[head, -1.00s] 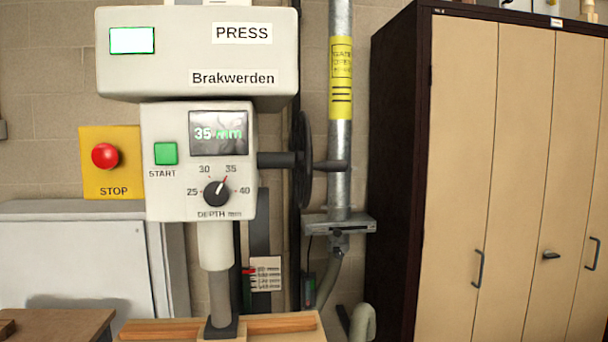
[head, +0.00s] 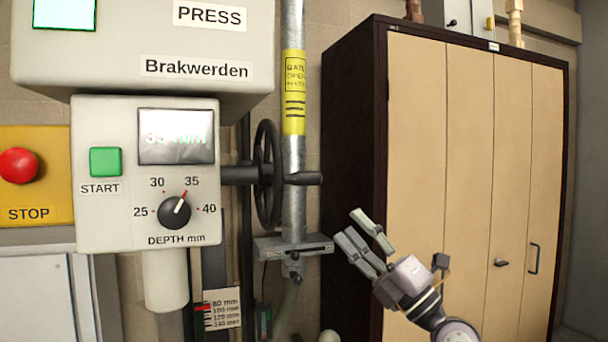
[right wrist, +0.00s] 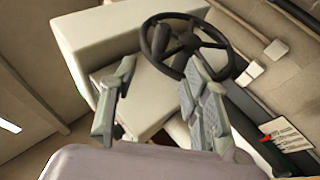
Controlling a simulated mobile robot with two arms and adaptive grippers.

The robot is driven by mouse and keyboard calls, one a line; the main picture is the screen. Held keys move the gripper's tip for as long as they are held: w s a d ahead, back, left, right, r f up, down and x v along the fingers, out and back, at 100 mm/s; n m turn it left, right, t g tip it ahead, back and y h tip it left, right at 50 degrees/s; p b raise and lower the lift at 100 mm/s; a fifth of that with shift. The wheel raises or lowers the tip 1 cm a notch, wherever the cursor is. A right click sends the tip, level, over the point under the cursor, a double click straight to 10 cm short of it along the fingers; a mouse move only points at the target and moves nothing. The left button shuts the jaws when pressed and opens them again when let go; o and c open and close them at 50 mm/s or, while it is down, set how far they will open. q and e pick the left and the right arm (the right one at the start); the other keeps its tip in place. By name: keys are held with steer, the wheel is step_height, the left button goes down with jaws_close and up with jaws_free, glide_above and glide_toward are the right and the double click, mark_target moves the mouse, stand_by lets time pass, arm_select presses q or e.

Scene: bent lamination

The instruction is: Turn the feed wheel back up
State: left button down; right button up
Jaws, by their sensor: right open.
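The black feed wheel (head: 268,174) stands on a dark shaft at the right side of the press head (head: 145,215). Its handle (head: 303,179) points to the right. In the right wrist view the gripper's fingers (right wrist: 155,98) are spread wide. A scale plate (head: 222,308) with a red pointer sits under the press head. My left gripper is not in view.
A galvanised pipe (head: 293,120) with a bracket (head: 292,246) runs just behind the wheel. A tall cabinet (head: 470,150) stands to the right. A red stop button (head: 18,166), green start button (head: 105,161) and depth knob (head: 174,212) are at the left.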

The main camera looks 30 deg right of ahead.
mark_target(312, 183)
steer(key=p+x, duration=0.5)
steer(key=x, duration=0.8)
steer(key=shift+w, duration=0.15)
steer(key=shift+w+a+r, duration=0.2)
steer(key=shift+w+r, duration=0.1)
steer(key=shift+w, duration=0.25)
steer(key=shift+c, duration=0.2)
jaws_close()
